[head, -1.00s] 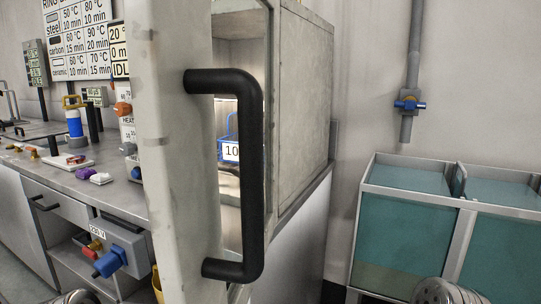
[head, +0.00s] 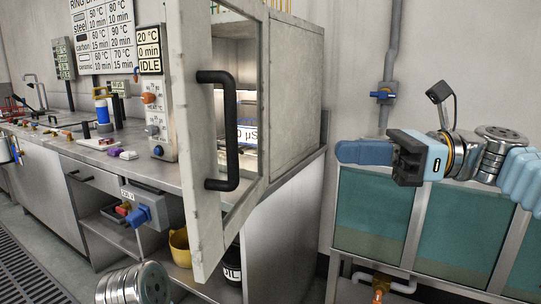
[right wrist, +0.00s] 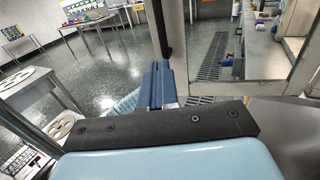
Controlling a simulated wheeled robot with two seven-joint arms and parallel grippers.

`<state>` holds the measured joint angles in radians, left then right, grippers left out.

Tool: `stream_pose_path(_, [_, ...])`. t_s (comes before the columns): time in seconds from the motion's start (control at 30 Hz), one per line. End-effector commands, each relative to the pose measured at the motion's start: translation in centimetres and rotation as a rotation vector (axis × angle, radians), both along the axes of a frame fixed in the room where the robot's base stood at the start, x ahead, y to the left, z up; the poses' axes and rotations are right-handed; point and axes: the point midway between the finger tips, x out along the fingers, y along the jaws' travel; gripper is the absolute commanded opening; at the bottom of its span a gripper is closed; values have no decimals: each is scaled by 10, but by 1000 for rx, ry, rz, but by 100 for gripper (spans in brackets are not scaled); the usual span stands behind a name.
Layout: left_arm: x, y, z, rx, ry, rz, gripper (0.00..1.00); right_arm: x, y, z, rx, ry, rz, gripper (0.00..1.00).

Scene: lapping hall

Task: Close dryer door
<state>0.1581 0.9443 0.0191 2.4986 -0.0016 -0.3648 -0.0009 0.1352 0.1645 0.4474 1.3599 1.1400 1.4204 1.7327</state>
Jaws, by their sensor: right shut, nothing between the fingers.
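The dryer door (head: 187,150) is a pale grey frame with a window. It stands open, swung out towards me from the dryer cabinet (head: 296,90). Its black bar handle (head: 232,135) faces right in the head view. My right gripper (head: 340,152) is shut and empty, its blue fingers pointing left. In the head picture it is to the right of the handle and apart from it. In the right wrist view the shut fingers (right wrist: 158,82) point towards the door, with the black handle (right wrist: 160,28) beyond them. My left gripper is out of view.
A lit chamber with a labelled blue item (head: 246,135) shows through the opening. The steel counter (head: 130,170) runs left of the door. A yellow bucket (head: 180,250) is below. Teal tanks (head: 373,215) stand at right, under a wall pipe valve (head: 383,95).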

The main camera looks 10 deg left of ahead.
Motion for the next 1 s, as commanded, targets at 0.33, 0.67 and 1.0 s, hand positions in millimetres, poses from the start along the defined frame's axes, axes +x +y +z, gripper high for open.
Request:
stream_pose_path(0.33, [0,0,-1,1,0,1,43,-7,65,-2,-2,1,3,0])
stream_pose_path(0.67, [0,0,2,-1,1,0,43,-12,122,-2,-3,1,0,0])
stream_pose_path(1.0, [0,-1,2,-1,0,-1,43,-13,134,-2,-3,1,-3,0])
